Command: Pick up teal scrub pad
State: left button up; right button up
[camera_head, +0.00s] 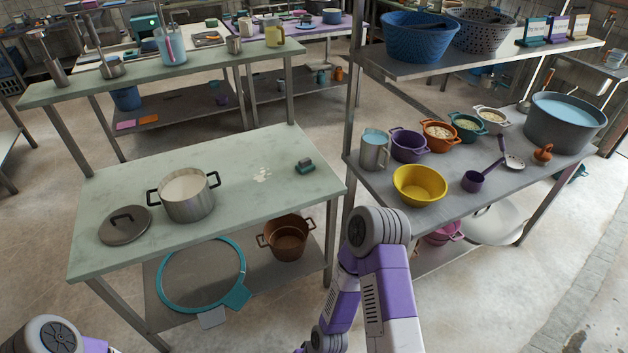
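A small teal pad (305,166) with a darker, pinkish part lies on the pale green table (235,225), near its right end. It looks like the scrub pad, though it is too small to make out in detail. Nothing touches it. Parts of my two arms show at the bottom of the head view, one at the lower left corner and one at the bottom middle. Neither gripper shows in this view, so whether they are open or shut is hidden.
A steel pot (188,205) of whitish liquid and a lid (125,226) stand left of the pad. A whitish spill (262,175) lies beside it. A shelf post (351,130) rises to its right. The table's front right part is clear.

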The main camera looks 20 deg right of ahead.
aim_at(305, 166)
jog(key=k, duration=0.8)
jog(key=z, duration=0.85)
jog(key=i, duration=1.55)
jog(key=u, duration=0.7)
